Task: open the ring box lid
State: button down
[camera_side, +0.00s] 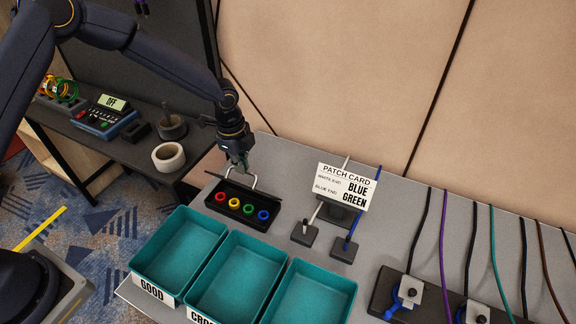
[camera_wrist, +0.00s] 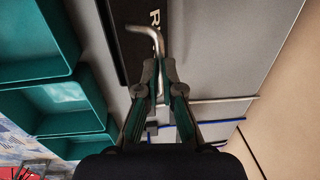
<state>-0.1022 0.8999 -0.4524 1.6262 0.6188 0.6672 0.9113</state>
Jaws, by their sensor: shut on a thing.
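The ring box (camera_side: 228,215) is a low black tray on the grey table, with red, yellow, green and blue rings in a row inside it. Its dark lid (camera_side: 213,174) shows as a thin strip, raised along the back, so the rings are in plain sight. A bent metal handle (camera_side: 255,181) stands on the lid. My gripper (camera_side: 240,164) is above the back of the box, shut on the handle. In the wrist view the closed fingertips (camera_wrist: 160,78) meet at the handle (camera_wrist: 148,32), beside the black lid (camera_wrist: 124,45) with partly hidden white lettering.
Teal bins (camera_side: 180,248) stand in front of the box, close by. A patch card (camera_side: 345,187) and plugs with white and blue cables (camera_side: 304,234) are to the right. Further right are several hanging cables and sockets (camera_side: 398,292). A tape roll (camera_side: 168,156) sits on the dark side table.

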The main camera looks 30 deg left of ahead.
jog(key=w+f, duration=0.2)
jog(key=w, duration=0.3)
jog(key=shift+w, duration=0.35)
jog(key=c, duration=1.8)
grip_release()
jog(key=o, duration=0.6)
jog(key=shift+w+r, duration=0.1)
jog(key=shift+w, duration=0.05)
jog(key=shift+c, duration=0.2)
notch_tip(320, 180, up, 12)
jog(key=shift+s, duration=0.35)
